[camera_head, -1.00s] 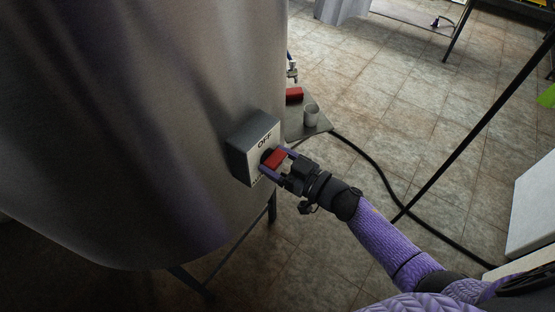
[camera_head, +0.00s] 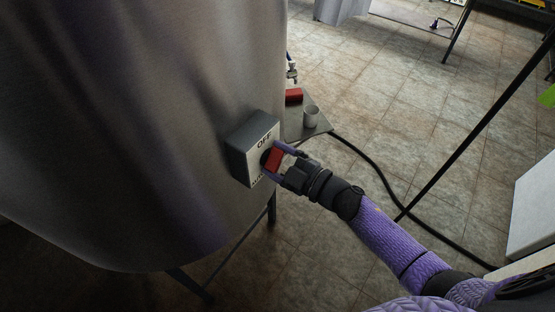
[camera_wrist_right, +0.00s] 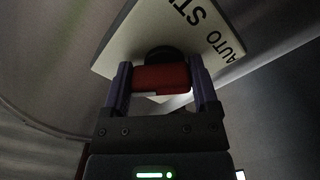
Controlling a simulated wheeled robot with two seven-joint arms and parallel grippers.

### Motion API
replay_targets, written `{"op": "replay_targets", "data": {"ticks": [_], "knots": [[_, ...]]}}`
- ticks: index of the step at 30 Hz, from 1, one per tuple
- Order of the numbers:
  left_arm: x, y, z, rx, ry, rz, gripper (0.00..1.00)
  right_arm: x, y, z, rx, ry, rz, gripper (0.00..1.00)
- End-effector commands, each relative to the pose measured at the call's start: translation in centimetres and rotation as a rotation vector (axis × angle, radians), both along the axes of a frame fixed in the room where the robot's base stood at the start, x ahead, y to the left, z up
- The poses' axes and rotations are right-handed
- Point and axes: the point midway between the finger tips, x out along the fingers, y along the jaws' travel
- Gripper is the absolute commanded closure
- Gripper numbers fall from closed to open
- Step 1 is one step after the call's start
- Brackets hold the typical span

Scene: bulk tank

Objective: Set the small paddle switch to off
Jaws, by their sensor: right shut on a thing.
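The switch box (camera_head: 240,158) is a grey box with a pale face on the side of the steel tank. "OFF" shows at the top of its face in the head view. The red paddle (camera_head: 273,159) stands out from the middle of the face on a dark round base. My right gripper (camera_head: 276,160) is shut on the red paddle, one finger on each side. The wrist view shows the paddle (camera_wrist_right: 161,78) between the purple fingers, with "AUTO" and part of another word on the face (camera_wrist_right: 205,35). My left gripper is not in view.
The large steel tank (camera_head: 140,120) fills the left side. A black hose (camera_head: 380,175) runs over the tiled floor. Open floor lies to the right.

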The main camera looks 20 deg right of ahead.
Motion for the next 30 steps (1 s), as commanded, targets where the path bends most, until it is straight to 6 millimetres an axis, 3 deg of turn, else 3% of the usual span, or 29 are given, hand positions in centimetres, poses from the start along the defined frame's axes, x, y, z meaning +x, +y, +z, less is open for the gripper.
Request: {"op": "replay_targets", "data": {"ticks": [15, 30], "knots": [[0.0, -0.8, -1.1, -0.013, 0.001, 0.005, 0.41, -0.1, 0.1, 0.1, -0.365, -0.273, 0.001, 0.82], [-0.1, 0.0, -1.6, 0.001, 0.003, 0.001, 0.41, -0.2, 0.1, 0.2, -0.545, -0.406, 0.001, 0.82]]}}
